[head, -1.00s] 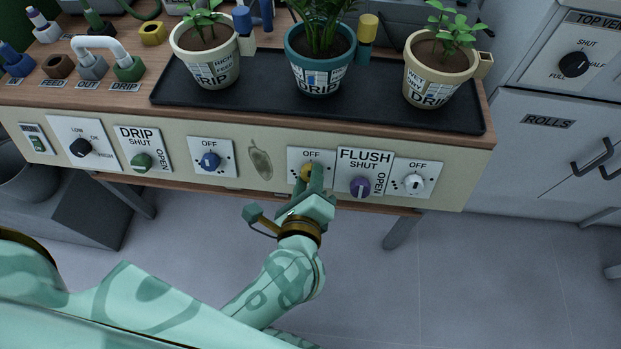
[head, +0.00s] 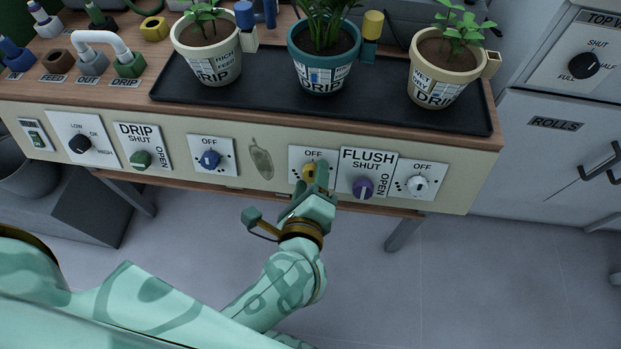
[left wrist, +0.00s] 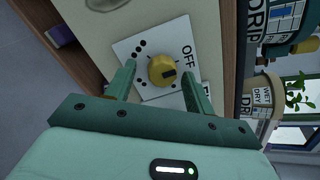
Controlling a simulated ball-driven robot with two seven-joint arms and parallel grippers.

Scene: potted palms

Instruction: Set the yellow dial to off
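The yellow dial (head: 309,172) sits on a white plate (head: 296,157) marked OFF on the bench's front panel. My right gripper is not in view.
The purple FLUSH dial (head: 363,188) is close on the right, with a white dial (head: 416,184) beyond it. A blue dial (head: 210,159) is to the left. Potted plants stand on a black tray (head: 260,103) above. The floor in front is clear.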

